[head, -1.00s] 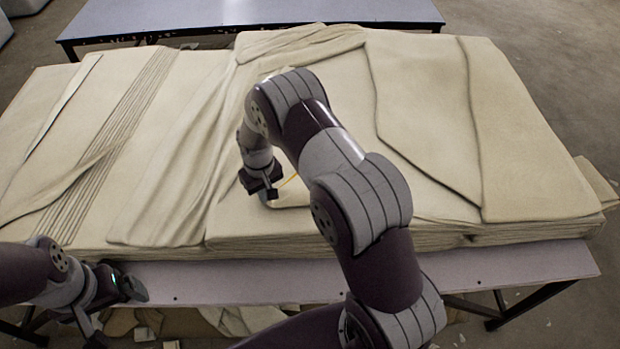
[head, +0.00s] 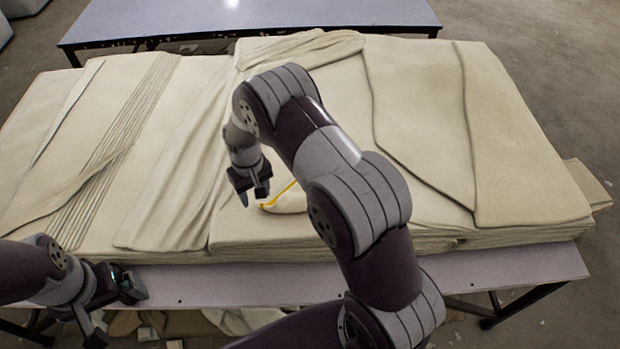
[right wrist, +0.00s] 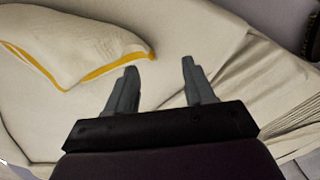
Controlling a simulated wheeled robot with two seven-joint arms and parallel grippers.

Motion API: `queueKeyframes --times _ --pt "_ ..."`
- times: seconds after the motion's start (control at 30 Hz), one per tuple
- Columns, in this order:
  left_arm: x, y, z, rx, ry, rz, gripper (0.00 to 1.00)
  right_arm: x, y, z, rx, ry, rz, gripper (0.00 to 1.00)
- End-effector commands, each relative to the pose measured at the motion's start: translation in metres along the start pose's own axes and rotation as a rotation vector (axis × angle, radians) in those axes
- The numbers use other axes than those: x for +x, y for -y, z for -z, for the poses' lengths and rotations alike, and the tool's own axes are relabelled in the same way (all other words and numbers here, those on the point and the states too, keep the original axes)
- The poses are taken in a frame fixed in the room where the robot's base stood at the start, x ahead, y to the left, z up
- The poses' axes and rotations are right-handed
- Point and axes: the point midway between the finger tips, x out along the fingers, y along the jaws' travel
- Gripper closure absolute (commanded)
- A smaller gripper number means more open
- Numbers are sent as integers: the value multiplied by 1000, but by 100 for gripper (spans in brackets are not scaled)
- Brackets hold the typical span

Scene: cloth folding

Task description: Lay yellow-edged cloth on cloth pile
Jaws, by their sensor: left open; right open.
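A cream cloth with a yellow edge (head: 285,203) lies on the front middle of the cloth pile (head: 330,242), partly hidden behind my right arm. In the right wrist view the same yellow-edged cloth (right wrist: 75,40) lies bunched at upper left, its yellow border curving around its near side. My right gripper (head: 254,200) is just left of the cloth's yellow corner. Its two fingers (right wrist: 155,85) stand apart with nothing between them. My left gripper (head: 110,315) is at the lower left, in front of the table's front edge, open and apart from the cloth.
Creased cream cloth layers (head: 165,170) lie left of the yellow-edged cloth, and flatter ones (head: 515,140) lie right. The grey table (head: 520,266) shows a bare front strip. Another table (head: 250,18) stands behind. Scraps (head: 150,330) lie below the front edge.

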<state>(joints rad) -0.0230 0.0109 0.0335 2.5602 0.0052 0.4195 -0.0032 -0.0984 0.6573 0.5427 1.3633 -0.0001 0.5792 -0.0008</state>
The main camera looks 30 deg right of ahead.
Motion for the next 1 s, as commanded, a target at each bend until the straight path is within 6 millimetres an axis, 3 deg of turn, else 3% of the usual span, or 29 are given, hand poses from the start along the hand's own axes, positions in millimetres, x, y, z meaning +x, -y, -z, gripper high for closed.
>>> queueKeyframes --times 0.03,0.1,0.23,0.27,0.4,0.67,0.8,1.0 --pt "-21 0 3 0 -1 0 0 -24 6 0 -2 -2 0 47" --pt "-31 0 4 0 -1 0 0 -39 12 0 -2 -2 0 47" --pt "-31 0 4 0 -1 0 0 -42 17 -1 0 0 0 47" --pt "-30 0 4 0 -1 0 0 -40 17 -1 0 0 0 53" --pt "-29 0 4 0 -1 0 0 -33 8 -4 2 1 0 99" --pt "-29 0 4 0 -1 0 0 0 -39 -22 4 3 0 100" --pt "-29 0 4 0 -1 0 0 21 -37 -21 0 2 0 100" --pt "-29 0 4 0 -1 0 0 27 -37 -20 0 -2 0 100"
